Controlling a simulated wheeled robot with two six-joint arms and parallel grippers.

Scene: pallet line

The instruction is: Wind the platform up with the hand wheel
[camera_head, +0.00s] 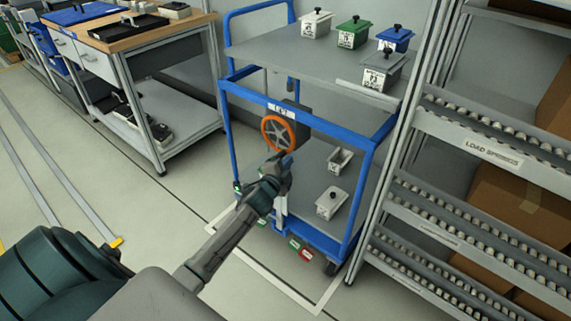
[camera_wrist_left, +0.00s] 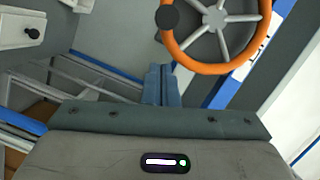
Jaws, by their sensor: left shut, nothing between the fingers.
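The hand wheel (camera_head: 265,134) has an orange rim and grey spokes, and is on the front of a blue-framed cart (camera_head: 368,190). In the left wrist view the wheel (camera_wrist_left: 264,32) fills the top right, with a round black knob (camera_wrist_left: 167,18) at its left rim. The grey platform (camera_head: 270,55) is the cart's upper deck and carries several lidded boxes. My left gripper (camera_head: 287,160) is shut and empty just below the wheel in the head view. In the left wrist view its fingers (camera_wrist_left: 160,84) point toward the knob, with a visible gap. My right gripper is out of view.
The cart's lower shelf (camera_head: 305,180) holds two small pale boxes. A roller rack (camera_head: 490,152) with cardboard boxes stands close on the right. A workbench (camera_head: 150,42) stands at the back left. The floor left of the cart is clear.

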